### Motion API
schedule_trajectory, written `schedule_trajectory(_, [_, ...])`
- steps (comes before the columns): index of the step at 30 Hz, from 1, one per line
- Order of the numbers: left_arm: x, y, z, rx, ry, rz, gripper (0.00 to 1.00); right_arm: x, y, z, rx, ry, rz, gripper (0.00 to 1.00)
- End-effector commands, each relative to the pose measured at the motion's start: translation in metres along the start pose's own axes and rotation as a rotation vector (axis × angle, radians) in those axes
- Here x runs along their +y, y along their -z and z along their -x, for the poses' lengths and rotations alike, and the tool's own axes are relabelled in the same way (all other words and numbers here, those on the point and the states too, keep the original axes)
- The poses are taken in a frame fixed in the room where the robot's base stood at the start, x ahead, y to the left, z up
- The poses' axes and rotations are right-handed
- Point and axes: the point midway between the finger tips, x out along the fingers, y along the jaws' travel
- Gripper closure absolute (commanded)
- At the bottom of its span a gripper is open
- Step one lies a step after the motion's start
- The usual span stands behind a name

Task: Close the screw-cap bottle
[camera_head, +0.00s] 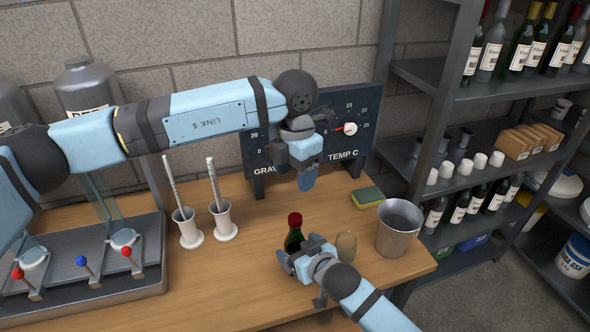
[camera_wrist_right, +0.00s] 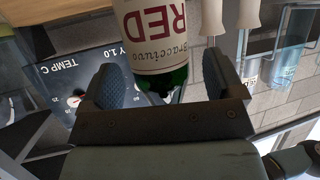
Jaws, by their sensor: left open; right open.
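The bottle (camera_head: 293,241) is dark green with a red top (camera_head: 295,219) and stands upright on the table. I cannot tell how firmly the red top sits. My right gripper (camera_head: 291,262) is low at the bottle, with its jaws open. In the right wrist view the bottle (camera_wrist_right: 150,35), with a white label reading RED, appears upside down between the two spread fingers (camera_wrist_right: 160,78); a gap shows beside it. My left gripper (camera_head: 307,178) is open and empty, pointing down, above and slightly right of the bottle top. The bottle's lower part is hidden in the head view.
A metal bucket (camera_head: 399,228) and a small tan object (camera_head: 346,246) stand right of the bottle. A sponge (camera_head: 367,197) and a gauge board (camera_head: 352,128) are behind. Two white holders (camera_head: 224,222) with tubes and a lever rack (camera_head: 90,275) are left. Shelves fill the right.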

Motion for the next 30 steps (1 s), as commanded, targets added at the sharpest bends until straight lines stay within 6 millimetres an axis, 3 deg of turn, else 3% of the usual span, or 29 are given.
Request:
schedule_trajectory(9, [0.0, 0.0, 0.002, 0.0, 0.0, 0.0, 0.38, 0.0, -0.001, 0.074, -0.001, 0.001, 0.0, 0.13])
schedule_trajectory(15, [0.0, 0.0, 0.003, 0.0, 0.0, 0.0, 0.38, 0.0, 0.0, 0.105, 0.0, 0.0, -0.001, 0.13])
schedule_trajectory(21, [0.0, 0.0, 0.003, 0.0, 0.0, 0.0, 0.38, 0.0, 0.0, 0.117, -0.001, 0.0, 0.0, 0.13])
schedule_trajectory(30, [0.0, 0.0, 0.003, 0.0, 0.0, 0.0, 0.38, 0.0, 0.0, 0.117, -0.001, 0.0, 0.0, 0.13])
